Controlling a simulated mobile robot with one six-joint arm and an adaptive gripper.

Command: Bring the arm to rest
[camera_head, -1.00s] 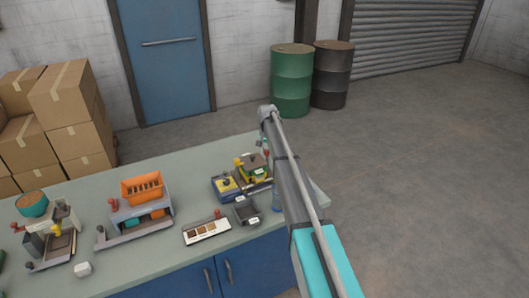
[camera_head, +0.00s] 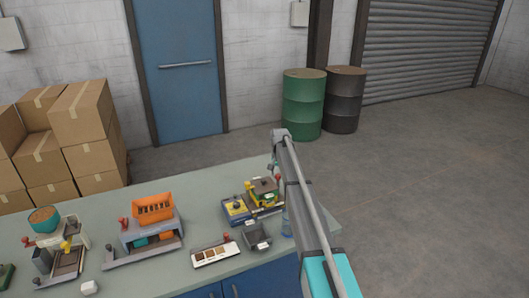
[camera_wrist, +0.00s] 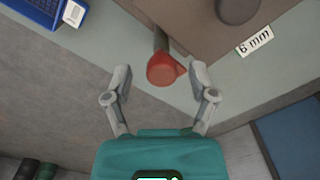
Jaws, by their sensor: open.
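My gripper (camera_wrist: 160,85) is open and empty in the wrist view, its two grey fingers spread apart. A red knob or lever end (camera_wrist: 162,69) shows just beyond and between the fingertips; I cannot tell the gap between them. In the head view my arm (camera_head: 303,205) reaches from the lower right up over the right end of the workbench (camera_head: 110,200). The gripper itself is hidden or too small to tell in the head view.
Small machines stand along the bench, including one with an orange bin (camera_head: 153,208) and one with a teal bowl (camera_head: 44,219). Drums (camera_head: 303,103) and cardboard boxes (camera_head: 85,112) stand behind. The floor at right is clear.

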